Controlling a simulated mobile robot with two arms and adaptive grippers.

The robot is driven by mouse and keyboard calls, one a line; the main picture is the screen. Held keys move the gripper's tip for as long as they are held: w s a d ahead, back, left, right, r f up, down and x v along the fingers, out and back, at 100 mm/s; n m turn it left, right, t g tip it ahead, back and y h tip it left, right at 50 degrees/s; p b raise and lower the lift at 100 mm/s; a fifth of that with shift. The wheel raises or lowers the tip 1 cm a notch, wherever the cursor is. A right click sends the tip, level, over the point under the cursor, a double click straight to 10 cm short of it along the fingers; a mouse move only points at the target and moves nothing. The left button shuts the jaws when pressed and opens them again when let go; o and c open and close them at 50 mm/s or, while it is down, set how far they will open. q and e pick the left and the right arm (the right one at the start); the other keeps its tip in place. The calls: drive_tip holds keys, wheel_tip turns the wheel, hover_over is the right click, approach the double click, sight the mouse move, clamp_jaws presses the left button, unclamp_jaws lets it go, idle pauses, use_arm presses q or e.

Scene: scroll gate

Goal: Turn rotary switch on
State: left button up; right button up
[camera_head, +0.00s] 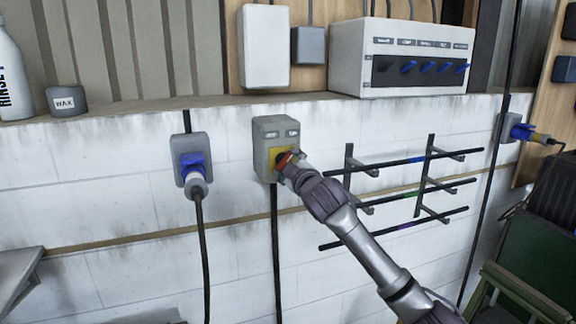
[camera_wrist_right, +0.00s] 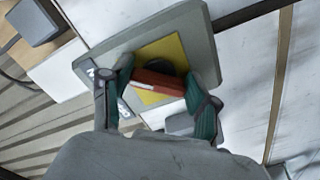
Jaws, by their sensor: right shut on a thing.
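The rotary switch is a red handle (camera_wrist_right: 158,82) on a yellow plate (camera_wrist_right: 166,52), on the front of a grey wall box (camera_head: 266,130). In the head view the red handle (camera_head: 287,158) is mostly covered by my right gripper (camera_head: 289,161). In the right wrist view my right gripper (camera_wrist_right: 160,88) has one finger on each side of the handle and is shut on it. In that view the handle lies nearly crosswise, slightly tilted. My left gripper is not in view.
A socket with a blue plug (camera_head: 192,164) is left of the switch box. A rack with several rods (camera_head: 405,195) is on the wall to the right. A shelf above carries a wax tin (camera_head: 66,101) and a white panel with blue switches (camera_head: 400,58).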

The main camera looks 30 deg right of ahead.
drive_tip(key=o, duration=1.2)
drive_tip(key=shift+c, duration=0.2)
drive_tip(key=v, duration=1.2)
drive_tip(key=shift+f, duration=0.1)
